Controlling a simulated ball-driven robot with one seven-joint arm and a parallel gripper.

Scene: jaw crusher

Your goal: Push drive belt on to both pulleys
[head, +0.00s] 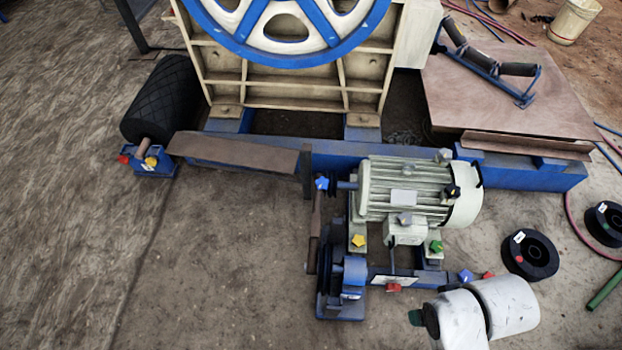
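A pale motor (405,190) with cooling ribs stands on a blue base at the lower middle. Its shaft (345,186) points left. A blue unit (350,278) stands below it in the picture, with a dark wheel-like part (327,262) on its left, seen nearly edge-on. A narrow brownish-dark strip (314,235) runs between the shaft side and this lower part. I cannot tell whether it is the drive belt, nor whether it sits on both pulleys.
The crusher's blue-rimmed flywheel (290,58) is behind. A brown sloping plate (235,152) lies left of the motor. Black rings (530,254) lie on the right floor.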

